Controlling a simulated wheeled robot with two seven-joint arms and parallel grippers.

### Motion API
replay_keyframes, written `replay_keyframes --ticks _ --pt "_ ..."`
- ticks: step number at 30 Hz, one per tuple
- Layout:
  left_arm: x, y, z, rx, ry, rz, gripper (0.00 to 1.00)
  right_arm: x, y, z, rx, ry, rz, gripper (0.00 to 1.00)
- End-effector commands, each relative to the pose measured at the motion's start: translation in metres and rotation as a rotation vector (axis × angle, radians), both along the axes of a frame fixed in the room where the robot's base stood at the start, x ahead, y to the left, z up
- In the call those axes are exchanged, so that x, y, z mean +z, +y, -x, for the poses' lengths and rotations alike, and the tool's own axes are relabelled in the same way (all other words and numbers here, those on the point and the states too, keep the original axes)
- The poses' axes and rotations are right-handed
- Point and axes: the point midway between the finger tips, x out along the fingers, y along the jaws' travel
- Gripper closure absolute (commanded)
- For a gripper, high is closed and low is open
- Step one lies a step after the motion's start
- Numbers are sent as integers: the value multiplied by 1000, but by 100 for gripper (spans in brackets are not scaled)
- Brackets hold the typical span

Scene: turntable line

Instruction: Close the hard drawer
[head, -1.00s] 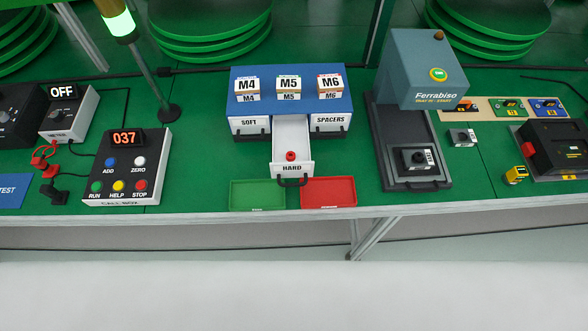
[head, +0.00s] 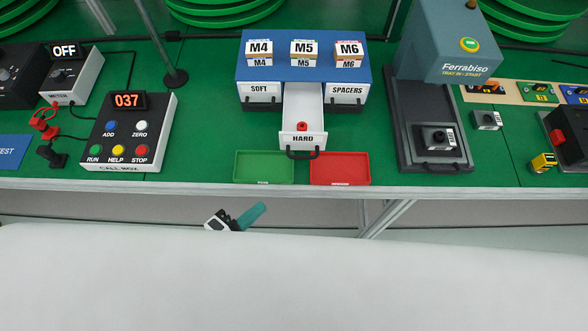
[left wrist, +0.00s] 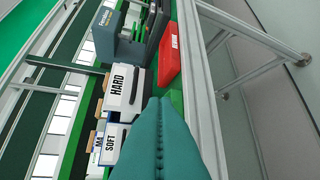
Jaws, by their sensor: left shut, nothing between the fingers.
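The HARD drawer (head: 303,138) is pulled out from the middle of the blue-topped cabinet (head: 303,91). It has a white front with a black handle and holds a small red object (head: 302,126). It also shows in the left wrist view (left wrist: 121,88). My left gripper (head: 253,214) has teal fingers and shows below the bench's front edge, in front of and apart from the drawer. In the left wrist view its fingers (left wrist: 162,105) lie together with nothing between them. My right gripper is not in view.
A green tray (head: 264,181) and a red tray (head: 340,182) lie in front of the cabinet, either side of the HARD drawer. The SOFT drawer (head: 259,94) and SPACERS drawer (head: 347,94) are flush. A call box (head: 129,132) stands left, a Ferrabiso machine (head: 456,45) right.

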Motion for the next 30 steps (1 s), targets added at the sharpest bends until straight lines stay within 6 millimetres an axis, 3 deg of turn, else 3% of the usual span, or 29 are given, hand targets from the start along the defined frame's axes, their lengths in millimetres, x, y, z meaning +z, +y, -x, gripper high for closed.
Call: replay_keyframes --ticks 3,7,13,24,30 --pt "28 -12 7 -59 -87 -8 100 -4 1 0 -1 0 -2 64" --pt "39 -19 6 -77 -116 -10 100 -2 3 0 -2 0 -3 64" --pt "37 -35 -13 -75 -118 -10 100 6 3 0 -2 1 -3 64" --pt "26 -85 -69 -74 -115 -8 100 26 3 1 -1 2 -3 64" --pt "17 -80 -95 -73 -113 -10 100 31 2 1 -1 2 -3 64"
